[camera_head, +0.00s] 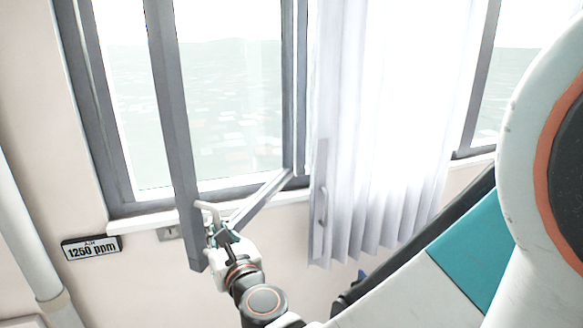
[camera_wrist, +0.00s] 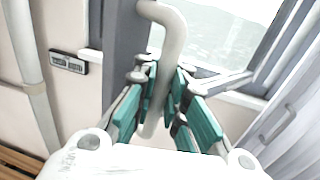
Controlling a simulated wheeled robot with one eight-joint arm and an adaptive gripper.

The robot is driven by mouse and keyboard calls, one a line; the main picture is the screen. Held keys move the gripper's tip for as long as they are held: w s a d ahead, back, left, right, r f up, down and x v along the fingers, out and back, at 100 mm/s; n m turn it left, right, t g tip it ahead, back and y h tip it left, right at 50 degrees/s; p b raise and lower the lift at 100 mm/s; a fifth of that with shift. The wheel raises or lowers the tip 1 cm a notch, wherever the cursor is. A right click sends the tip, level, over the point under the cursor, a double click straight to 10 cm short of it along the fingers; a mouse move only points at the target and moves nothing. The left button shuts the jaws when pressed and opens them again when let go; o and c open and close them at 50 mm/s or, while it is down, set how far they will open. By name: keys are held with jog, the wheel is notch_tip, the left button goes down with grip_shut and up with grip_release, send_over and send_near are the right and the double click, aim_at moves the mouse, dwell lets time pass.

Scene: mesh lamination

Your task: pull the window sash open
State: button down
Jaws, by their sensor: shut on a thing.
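The grey-framed window sash (camera_head: 175,110) stands swung into the room, its free edge apart from the fixed window frame (camera_head: 92,110). Its bottom rail (camera_head: 262,195) runs at a slant back toward the right side of the opening. A pale bent handle (camera_head: 206,207) sits low on the sash's free edge. My gripper (camera_head: 219,232) is at this handle. In the wrist view the teal finger pads of my gripper (camera_wrist: 160,100) are on both sides of the handle (camera_wrist: 168,30), shut on it. The handle's lower end is partly hidden between the fingers.
A white curtain (camera_head: 375,120) hangs right of the sash. A white sill (camera_head: 150,221) runs under the window. A small "1250 ppm" sign (camera_head: 91,247) is on the wall at lower left, beside a white pipe (camera_head: 22,235). A wooden slatted surface (camera_wrist: 18,162) shows at lower left.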

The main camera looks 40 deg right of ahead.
jog(key=shift+s+d, duration=0.3)
jog(key=shift+s, duration=0.45)
jog(key=c, duration=1.8)
grip_release()
jog(key=shift+a, duration=0.1)
jog(key=shift+o, duration=0.8)
jog(key=shift+s+a, duration=0.15)
jog(key=shift+a, duration=0.05)
jog(key=s, duration=0.7)
jog(key=shift+a, duration=0.2)
